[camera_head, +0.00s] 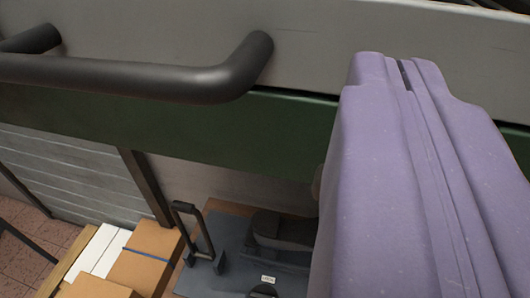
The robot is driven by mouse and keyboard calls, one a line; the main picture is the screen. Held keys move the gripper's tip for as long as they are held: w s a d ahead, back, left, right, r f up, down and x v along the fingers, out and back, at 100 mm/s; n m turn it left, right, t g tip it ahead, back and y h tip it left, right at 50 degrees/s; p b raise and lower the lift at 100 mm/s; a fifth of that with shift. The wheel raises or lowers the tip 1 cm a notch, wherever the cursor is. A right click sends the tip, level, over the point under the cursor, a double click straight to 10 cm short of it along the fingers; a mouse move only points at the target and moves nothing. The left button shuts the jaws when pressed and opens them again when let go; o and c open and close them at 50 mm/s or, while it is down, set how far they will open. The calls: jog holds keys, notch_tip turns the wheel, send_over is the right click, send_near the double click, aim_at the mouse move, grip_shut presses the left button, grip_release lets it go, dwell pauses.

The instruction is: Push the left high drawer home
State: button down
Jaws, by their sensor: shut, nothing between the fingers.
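A grey drawer front (330,45) runs across the top of the view, with a thick dark bar handle (130,78) at the upper left. A green panel (215,132) lies just below it, and a dark gap shows between the two. My lavender gripper (404,72) is shut and empty, to the right of the handle. Its tips overlap the grey front in the picture; I cannot tell whether they touch it. The gripper hides part of the panel and the area below. How far the drawer stands out cannot be judged from this view.
Below are cardboard boxes (147,257), white boxes (95,250) and a blue-grey board (222,270) with an upright dark handle (193,228) and dark objects on it. A brown post (146,185) and grey slatted wall (70,175) stand left. Tiled floor (35,235) shows at lower left.

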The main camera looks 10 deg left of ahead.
jog(key=s+b, duration=1)
jog(key=b, duration=0.1)
jog(key=shift+s, duration=0.4)
jog(key=s+f+g+b, duration=0.1)
jog(key=s+f+b, duration=0.1)
jog(key=s+b, duration=0.9)
jog(key=s+f+g+b, duration=0.1)
jog(key=s+f+b, duration=0.1)
jog(key=s+b, duration=1)
jog(key=s, duration=0.7)
jog(key=shift+s+f+g, duration=0.3)
jog(key=shift+f, duration=0.1)
jog(key=c, duration=1.8)
grip_release()
jog(key=shift+c, duration=0.2)
